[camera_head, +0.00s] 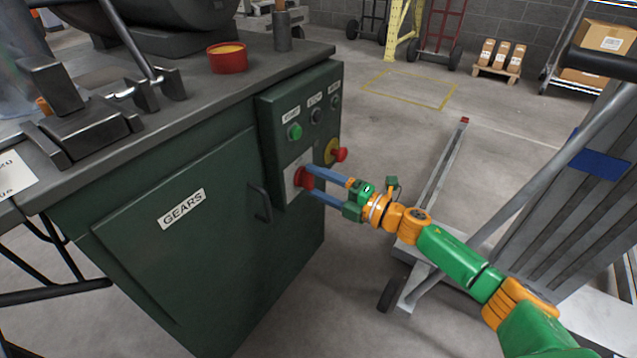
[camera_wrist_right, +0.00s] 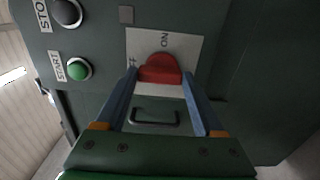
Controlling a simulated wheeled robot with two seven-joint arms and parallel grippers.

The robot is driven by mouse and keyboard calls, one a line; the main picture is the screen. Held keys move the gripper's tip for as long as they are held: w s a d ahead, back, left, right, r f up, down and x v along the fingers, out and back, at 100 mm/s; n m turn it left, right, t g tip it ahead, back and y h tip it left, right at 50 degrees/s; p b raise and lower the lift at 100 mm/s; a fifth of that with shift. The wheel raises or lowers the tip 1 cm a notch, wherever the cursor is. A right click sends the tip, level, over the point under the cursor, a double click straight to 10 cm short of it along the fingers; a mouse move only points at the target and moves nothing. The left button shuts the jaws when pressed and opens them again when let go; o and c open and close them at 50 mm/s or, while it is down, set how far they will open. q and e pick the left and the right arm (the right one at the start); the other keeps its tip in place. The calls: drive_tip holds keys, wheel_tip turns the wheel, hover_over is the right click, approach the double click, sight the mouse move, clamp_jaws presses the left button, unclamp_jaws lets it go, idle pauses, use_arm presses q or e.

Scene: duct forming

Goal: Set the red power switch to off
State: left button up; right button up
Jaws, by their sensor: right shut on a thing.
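The red power switch (camera_head: 303,178) is a rotary knob on a white plate, low on the green control panel of the cabinet. My right gripper (camera_head: 312,184) reaches it from the right, with its blue fingers on either side of the knob. In the right wrist view the red switch (camera_wrist_right: 159,70) sits between the fingertips of my right gripper (camera_wrist_right: 160,78), which is shut on it. The plate (camera_wrist_right: 185,48) shows the word ON beside the knob; the other label is mostly hidden by a finger. My left gripper is not in view.
Above the switch are a green start button (camera_head: 295,131), other buttons and a red emergency button (camera_head: 340,155) on yellow. The cabinet door handle (camera_head: 261,203) is left of the switch. A red cup (camera_head: 227,58) stands on the bench top. A metal cart (camera_head: 440,200) is at right.

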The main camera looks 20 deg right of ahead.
drive_tip(key=o, duration=1.4)
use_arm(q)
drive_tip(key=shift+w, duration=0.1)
use_arm(e)
drive_tip(key=shift+s, duration=0.1)
use_arm(q)
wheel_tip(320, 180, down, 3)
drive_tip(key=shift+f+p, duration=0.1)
drive_tip(key=shift+p, duration=0.6)
use_arm(e)
drive_tip(key=v, duration=0.7)
